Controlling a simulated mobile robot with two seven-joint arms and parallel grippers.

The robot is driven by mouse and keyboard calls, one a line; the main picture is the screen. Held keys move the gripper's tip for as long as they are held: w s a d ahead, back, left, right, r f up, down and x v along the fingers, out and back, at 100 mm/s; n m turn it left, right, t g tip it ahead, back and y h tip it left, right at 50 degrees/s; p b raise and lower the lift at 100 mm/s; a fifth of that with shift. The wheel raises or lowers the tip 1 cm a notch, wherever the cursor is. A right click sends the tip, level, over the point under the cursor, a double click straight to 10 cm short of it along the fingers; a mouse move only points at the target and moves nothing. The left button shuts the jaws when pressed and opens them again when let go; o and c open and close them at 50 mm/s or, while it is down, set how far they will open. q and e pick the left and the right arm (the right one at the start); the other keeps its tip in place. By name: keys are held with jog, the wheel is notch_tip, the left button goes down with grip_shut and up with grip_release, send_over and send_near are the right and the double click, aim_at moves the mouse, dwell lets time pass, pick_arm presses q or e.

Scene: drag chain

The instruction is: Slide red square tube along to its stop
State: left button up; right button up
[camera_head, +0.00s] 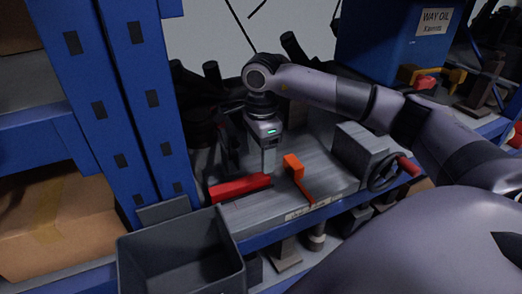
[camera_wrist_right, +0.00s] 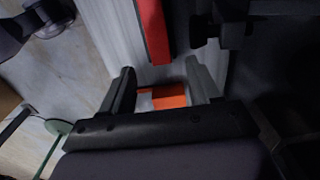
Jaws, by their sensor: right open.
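The red square tube (camera_head: 240,187) lies on the grey metal shelf (camera_head: 335,183), near its front left part. An orange block (camera_head: 293,166) with a thin orange strip running toward the front edge stands to its right, apart from it. My right gripper (camera_head: 269,168) points down just behind the tube's right end, between tube and block in the picture. In the right wrist view its open fingers (camera_wrist_right: 160,72) show nothing gripped. The red tube (camera_wrist_right: 154,30) lies beyond the fingertips there, and an orange piece (camera_wrist_right: 170,97) shows between the fingers. My left gripper is out of view.
A dark grey open bin (camera_head: 180,255) stands in front at the left, close to the tube. A blue upright (camera_head: 125,95) rises at the left. A grey block (camera_head: 357,150) and a dark handwheel with a red handle (camera_head: 385,172) stand at the right. Dark objects crowd the back.

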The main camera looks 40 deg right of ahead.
aim_at(261, 175)
notch_tip(261, 175, down, 6)
jog(key=shift+f+b, duration=0.2)
jog(key=shift+b, duration=0.5)
grip_shut()
